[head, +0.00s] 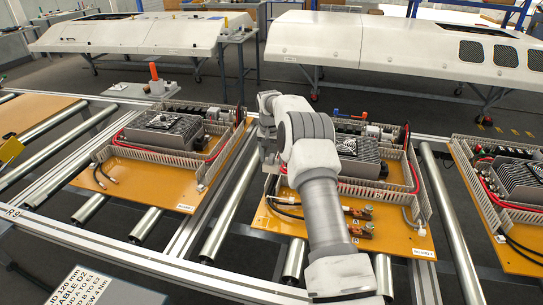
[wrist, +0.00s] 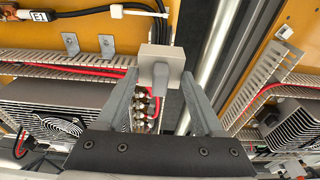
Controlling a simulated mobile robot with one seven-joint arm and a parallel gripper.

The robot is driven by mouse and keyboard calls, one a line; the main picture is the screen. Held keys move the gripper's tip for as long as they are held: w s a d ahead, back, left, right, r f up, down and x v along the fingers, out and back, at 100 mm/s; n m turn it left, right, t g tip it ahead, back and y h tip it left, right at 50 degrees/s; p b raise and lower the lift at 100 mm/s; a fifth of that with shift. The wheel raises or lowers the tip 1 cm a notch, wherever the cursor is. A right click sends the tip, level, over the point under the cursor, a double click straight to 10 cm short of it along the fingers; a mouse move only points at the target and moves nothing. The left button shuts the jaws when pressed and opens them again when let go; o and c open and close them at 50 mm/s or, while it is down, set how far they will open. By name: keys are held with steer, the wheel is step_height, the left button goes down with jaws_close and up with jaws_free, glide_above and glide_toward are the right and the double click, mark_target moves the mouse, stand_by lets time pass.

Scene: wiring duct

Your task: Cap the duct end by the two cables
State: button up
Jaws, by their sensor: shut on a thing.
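My gripper (wrist: 160,80) is shut on a small light-grey block-shaped cap (wrist: 158,52) in the wrist view. In the head view my gripper (head: 270,162) hangs over the left edge of the middle orange panel (head: 395,238), partly hidden by my arm. A slotted grey duct (wrist: 85,60) runs in from the left in the wrist view, its end close to the cap; I cannot tell if they touch. The cables also show in the head view (head: 286,204), left of my arm.
A finned grey unit (head: 358,152) and red wires sit inside the ducts on the middle panel. Similar panels stand left (head: 140,180) and right (head: 510,200) on metal rollers (head: 228,215). A printed sign (head: 95,288) stands at front left.

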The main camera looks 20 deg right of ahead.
steer(key=shift+f+b, duration=1.6)
steer(key=shift+f, duration=1.3)
steer(key=shift+s+f+b, duration=0.1)
steer(key=shift+f+b, duration=1.35)
steer(key=shift+f, duration=0.65)
steer(key=o, duration=1.3)
steer(key=r, duration=0.5)
steer(key=s+a+r+p, duration=0.1)
steer(key=r, duration=0.5)
steer(key=s+r, duration=0.1)
steer(key=r, duration=0.5)
steer(key=shift+a, duration=0.25)
